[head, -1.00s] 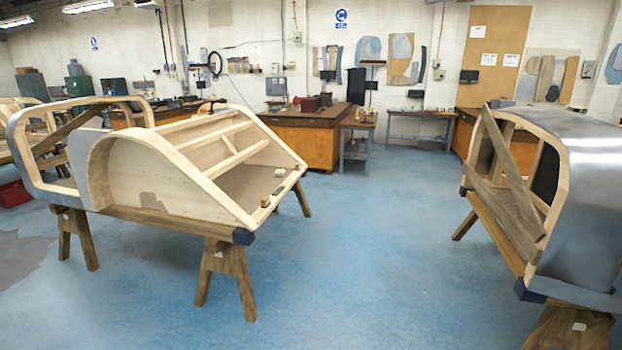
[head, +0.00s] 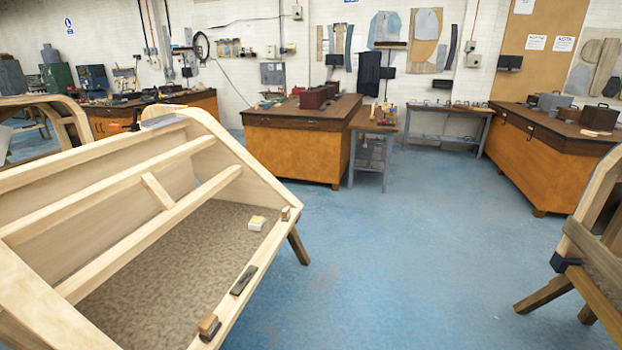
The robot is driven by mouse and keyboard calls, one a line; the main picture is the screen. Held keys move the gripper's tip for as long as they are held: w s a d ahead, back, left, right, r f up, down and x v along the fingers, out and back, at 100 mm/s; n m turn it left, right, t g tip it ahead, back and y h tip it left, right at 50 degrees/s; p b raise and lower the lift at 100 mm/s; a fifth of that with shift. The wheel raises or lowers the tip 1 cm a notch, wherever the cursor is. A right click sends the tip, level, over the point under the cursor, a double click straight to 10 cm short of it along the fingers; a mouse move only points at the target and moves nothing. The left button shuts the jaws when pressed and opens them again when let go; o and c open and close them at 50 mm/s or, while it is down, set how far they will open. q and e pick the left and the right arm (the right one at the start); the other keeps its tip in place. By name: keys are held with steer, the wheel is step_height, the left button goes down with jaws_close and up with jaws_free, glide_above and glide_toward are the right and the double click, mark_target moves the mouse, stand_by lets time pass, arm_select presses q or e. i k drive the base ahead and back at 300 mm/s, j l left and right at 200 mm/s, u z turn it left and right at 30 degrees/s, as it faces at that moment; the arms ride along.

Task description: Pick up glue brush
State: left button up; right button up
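I cannot make out a glue brush for certain. On the near edge of the wooden bodyframe (head: 150,180) at the left lie a small brown-and-tan block (head: 208,326), a dark flat bar (head: 243,280) and a small wooden piece (head: 285,213). A white-and-yellow block (head: 257,223) sits close by on the speckled panel. Small coloured items, too small to identify, stand on the narrow side table (head: 368,126) in the middle distance. Neither of my grippers is in view.
A grey-legged table (head: 440,109) is behind, and another orange bench (head: 540,165) is at the right. A second bodyframe (head: 600,215) cuts in at the right edge. Blue floor (head: 430,250) is clear between.

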mark_target(286, 215)
steer(key=i+z, duration=0.1)
steer(key=i, duration=0.45)
steer(key=i+j+z, duration=0.1)
steer(key=i, duration=0.4)
steer(key=i+j+z, duration=0.1)
steer(key=i, duration=0.45)
